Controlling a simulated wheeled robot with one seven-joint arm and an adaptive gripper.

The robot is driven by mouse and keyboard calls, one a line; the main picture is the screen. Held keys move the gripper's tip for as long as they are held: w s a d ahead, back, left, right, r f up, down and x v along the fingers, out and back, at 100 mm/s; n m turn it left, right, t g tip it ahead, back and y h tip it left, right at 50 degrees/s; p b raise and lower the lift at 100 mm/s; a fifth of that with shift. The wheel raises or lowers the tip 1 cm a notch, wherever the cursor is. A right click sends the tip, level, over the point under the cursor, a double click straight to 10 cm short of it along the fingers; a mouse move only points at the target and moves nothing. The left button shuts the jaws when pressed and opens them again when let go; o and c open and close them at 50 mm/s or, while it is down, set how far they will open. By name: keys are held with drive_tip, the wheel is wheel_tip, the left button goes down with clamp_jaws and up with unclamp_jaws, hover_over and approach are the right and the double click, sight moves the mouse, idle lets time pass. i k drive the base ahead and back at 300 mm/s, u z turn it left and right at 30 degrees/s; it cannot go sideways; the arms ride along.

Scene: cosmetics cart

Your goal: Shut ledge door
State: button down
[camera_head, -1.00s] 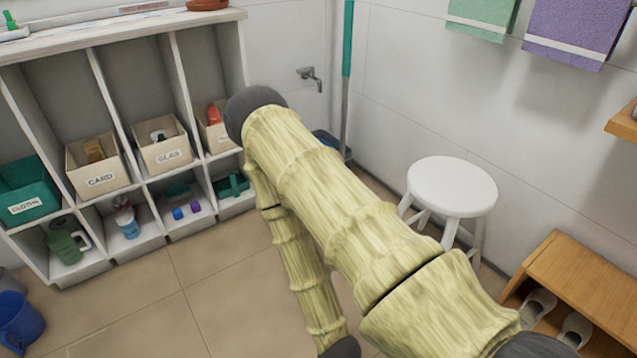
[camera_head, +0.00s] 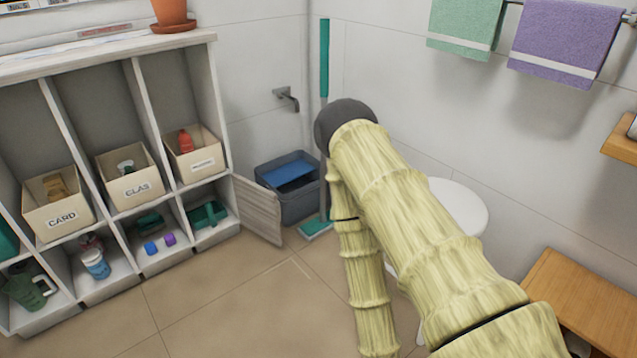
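A small wooden door (camera_head: 258,208) stands open at the lower right end of the white shelf unit (camera_head: 228,188). It is hinged at the unit's right edge and swings out toward the corner bin. The compartment next to it, holding a green tray (camera_head: 207,215), is uncovered. My arm, in a bamboo-like yellow-green finish, crosses the right half of the view, right of the door and apart from it. My gripper is outside the picture, so its state is hidden.
A grey bin (camera_head: 298,205) with a blue lid and a green-handled mop (camera_head: 324,60) stand in the corner behind the door. A white stool (camera_head: 458,208) is partly behind my arm. A wooden bench (camera_head: 585,300) is at right. The floor before the shelf is clear.

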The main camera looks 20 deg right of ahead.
sight(259, 210)
drive_tip(key=z, duration=0.05)
drive_tip(key=i, duration=1.2)
drive_tip(key=u, duration=0.55)
